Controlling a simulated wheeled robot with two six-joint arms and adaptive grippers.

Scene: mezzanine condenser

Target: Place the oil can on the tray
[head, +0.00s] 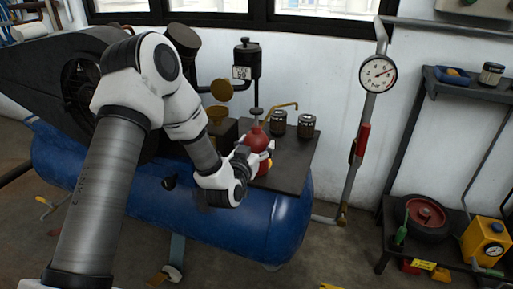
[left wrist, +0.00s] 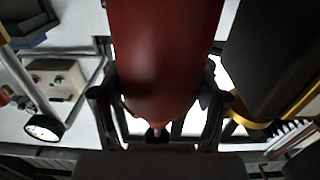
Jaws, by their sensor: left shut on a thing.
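The red oil can (head: 258,139) is above the dark flat plate (head: 290,178) on top of the blue tank. My left gripper (head: 250,163) is shut around the can's body from the near left side. In the left wrist view, the red can (left wrist: 165,50) fills the space between the two dark fingers (left wrist: 160,108). Whether the can's base touches the plate is hidden by my gripper. No separate tray can be made out for certain. My right gripper is not in view.
Two dark jars (head: 278,124) (head: 306,125) stand at the plate's back. A gauge (head: 378,73) on a pipe stands to the right. A dark shelf rack at far right holds a red-hubbed wheel (head: 426,215) and a yellow can (head: 486,240). The black-guarded compressor (head: 50,75) is at left.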

